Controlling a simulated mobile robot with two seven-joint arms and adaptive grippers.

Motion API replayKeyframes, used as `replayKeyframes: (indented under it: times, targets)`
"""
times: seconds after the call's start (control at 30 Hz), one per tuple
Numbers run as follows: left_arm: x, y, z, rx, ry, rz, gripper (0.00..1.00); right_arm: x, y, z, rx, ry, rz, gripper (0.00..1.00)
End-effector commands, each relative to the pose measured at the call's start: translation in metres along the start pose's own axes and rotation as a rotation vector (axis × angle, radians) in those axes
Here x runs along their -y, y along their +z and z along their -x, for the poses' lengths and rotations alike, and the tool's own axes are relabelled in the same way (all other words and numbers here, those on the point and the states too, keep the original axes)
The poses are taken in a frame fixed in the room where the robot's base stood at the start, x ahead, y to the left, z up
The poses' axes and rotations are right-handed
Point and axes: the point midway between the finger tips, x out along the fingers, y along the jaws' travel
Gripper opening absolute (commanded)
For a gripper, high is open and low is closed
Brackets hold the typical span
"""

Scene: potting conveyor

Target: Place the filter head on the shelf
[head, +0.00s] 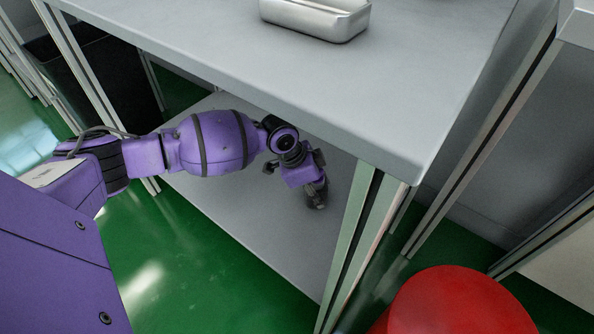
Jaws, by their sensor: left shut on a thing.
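The shelf (236,205) is a grey board under the grey table top, between metal posts. My left arm reaches in below the table top from the left. My left gripper (314,184) points down over the right part of the shelf and is shut on the filter head (317,202). Only a small dark part of the filter head shows at the fingertips. I cannot tell whether it touches the shelf. My right gripper is not in view.
The table top (300,95) lies above my left arm and carries a metal tray (318,18). A metal post (358,235) stands right of my gripper. A red round object (455,305) is at the lower right. A black bin (105,75) stands at the left. The visible shelf is otherwise clear.

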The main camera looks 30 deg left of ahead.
Motion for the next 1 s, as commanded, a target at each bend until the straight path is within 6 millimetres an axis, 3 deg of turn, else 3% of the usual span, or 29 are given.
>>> replayKeyframes:
  times: [0.1,0.13,0.27,0.67,1.0]
  targets:
    - [0.001,-0.001,-0.002,-0.003,-0.002,0.0,0.09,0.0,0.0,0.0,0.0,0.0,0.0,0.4]
    - [0.001,0.0,-0.002,-0.002,-0.001,0.0,0.46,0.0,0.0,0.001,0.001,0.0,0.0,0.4]
    - [0.001,0.0,-0.002,-0.001,-0.001,-0.001,0.63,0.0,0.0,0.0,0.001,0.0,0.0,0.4]
    - [0.001,-0.002,0.003,-0.001,-0.002,-0.002,0.63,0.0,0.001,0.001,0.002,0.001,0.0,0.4]
    - [0.001,-0.001,0.071,0.0,-0.004,-0.002,0.63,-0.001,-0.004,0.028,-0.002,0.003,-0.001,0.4]
